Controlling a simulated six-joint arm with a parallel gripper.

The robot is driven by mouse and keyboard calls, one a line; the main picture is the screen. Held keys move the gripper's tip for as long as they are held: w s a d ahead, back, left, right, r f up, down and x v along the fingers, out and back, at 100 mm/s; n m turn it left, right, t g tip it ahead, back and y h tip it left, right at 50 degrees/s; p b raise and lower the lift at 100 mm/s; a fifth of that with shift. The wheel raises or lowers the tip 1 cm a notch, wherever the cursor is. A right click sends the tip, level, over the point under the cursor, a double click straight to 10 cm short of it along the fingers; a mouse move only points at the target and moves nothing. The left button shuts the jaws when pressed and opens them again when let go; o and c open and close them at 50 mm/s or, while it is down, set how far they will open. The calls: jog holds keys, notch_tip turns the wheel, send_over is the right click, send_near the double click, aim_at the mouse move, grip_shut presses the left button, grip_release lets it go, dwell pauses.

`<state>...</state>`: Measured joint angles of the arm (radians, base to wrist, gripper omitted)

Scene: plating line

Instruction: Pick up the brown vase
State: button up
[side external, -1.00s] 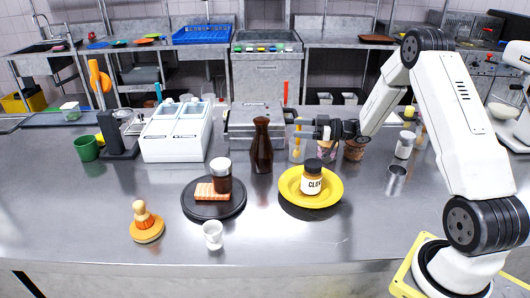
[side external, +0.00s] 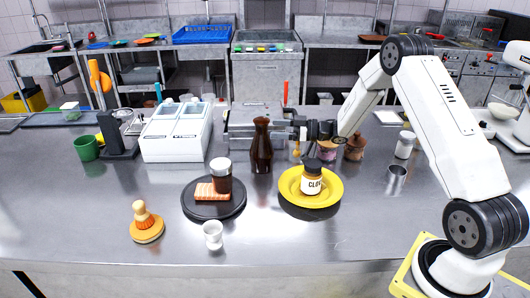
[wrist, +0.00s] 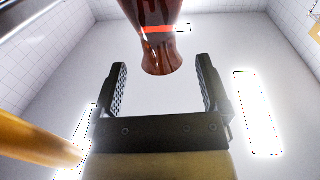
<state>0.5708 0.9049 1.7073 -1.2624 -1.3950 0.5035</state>
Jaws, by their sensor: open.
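The brown vase (side external: 262,146) stands upright on the steel counter, left of my gripper (side external: 282,124). It is dark, glossy and narrow-necked. In the side view my fingers are level with its neck and close to its right side; whether they touch it cannot be told. In the wrist view my gripper (wrist: 162,72) is open, its two fingers spread wide. The vase's neck and flared mouth (wrist: 161,42) show inverted beyond and between the fingertips, with visible space on both sides. The lower vase is out of that view.
A yellow plate (side external: 290,200) with a clove jar (side external: 312,178) sits close in front. A black plate (side external: 226,212) with a dark jar and a salmon piece lies front left. A white two-bin box (side external: 178,140) stands left. Steel containers (side external: 245,118) stand behind the vase.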

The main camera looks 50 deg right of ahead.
aim_at(261, 127)
jog(key=shift+w+a, duration=0.15)
jog(key=shift+x, duration=2.55)
grip_shut()
jog(key=shift+r, duration=0.1)
